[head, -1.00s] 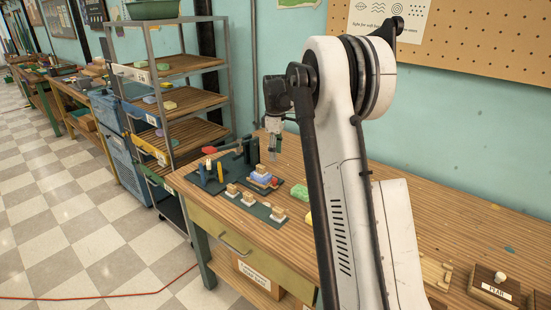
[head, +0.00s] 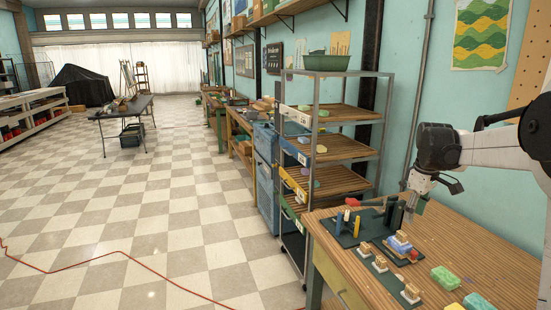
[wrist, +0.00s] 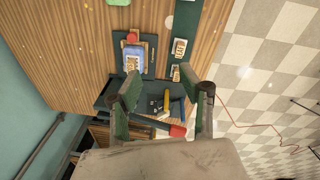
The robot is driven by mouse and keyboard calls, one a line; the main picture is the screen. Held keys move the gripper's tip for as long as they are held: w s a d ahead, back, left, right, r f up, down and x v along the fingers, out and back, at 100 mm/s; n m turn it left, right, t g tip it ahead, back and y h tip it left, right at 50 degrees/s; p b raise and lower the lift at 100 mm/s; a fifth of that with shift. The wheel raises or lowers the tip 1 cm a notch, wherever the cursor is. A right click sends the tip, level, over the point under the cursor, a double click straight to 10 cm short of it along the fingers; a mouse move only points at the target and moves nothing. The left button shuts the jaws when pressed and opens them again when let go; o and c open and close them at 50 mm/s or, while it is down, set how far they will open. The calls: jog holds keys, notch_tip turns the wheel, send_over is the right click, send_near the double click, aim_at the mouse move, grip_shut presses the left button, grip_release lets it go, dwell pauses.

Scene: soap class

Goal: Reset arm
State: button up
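My gripper (head: 416,206) hangs from my arm over the far end of the wooden workbench (head: 480,240), close to a dark upright stand (head: 393,212). In the wrist view its two green-grey fingers (wrist: 165,95) are spread apart. Nothing shows clamped between them. A red-ended dark tool (wrist: 177,130) shows low between the fingers, apparently on the bench below. A blue soap block (wrist: 133,58) with a wooden stamp on it sits on a dark mat (head: 345,232), beyond the fingers.
Stamps on white pieces (head: 380,263) stand on a dark strip at the bench front. A green soap (head: 445,278) lies to the right. A metal shelf rack (head: 338,150) stands just past the bench end. A red cable (head: 100,254) crosses the open checkered floor.

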jog(key=s+a+r+m+t, duration=0.2)
jog(key=s+a+r, duration=0.1)
jog(key=s+a, duration=0.45)
jog(key=s+a+r+m+t, duration=0.1)
jog(key=s+a+r, duration=0.4)
jog(key=s, duration=0.4)
jog(key=s+a+f+m+t, duration=0.2)
jog(key=s+a+f, duration=0.25)
jog(key=s, duration=0.45)
jog(key=s+a+f+m+t, duration=0.1)
jog(key=s+a+f+m, duration=0.1)
jog(key=s+a+f, duration=0.45)
notch_tip(320, 180, down, 23)
jog(key=s+d+b, duration=0.1)
jog(key=d+b, duration=0.1)
jog(key=b, duration=2.4)
jog(key=shift+s, duration=0.3)
jog(key=shift+r, duration=0.1)
notch_tip(320, 180, up, 18)
jog(key=p, duration=1.8)
jog(key=shift+r, duration=0.1)
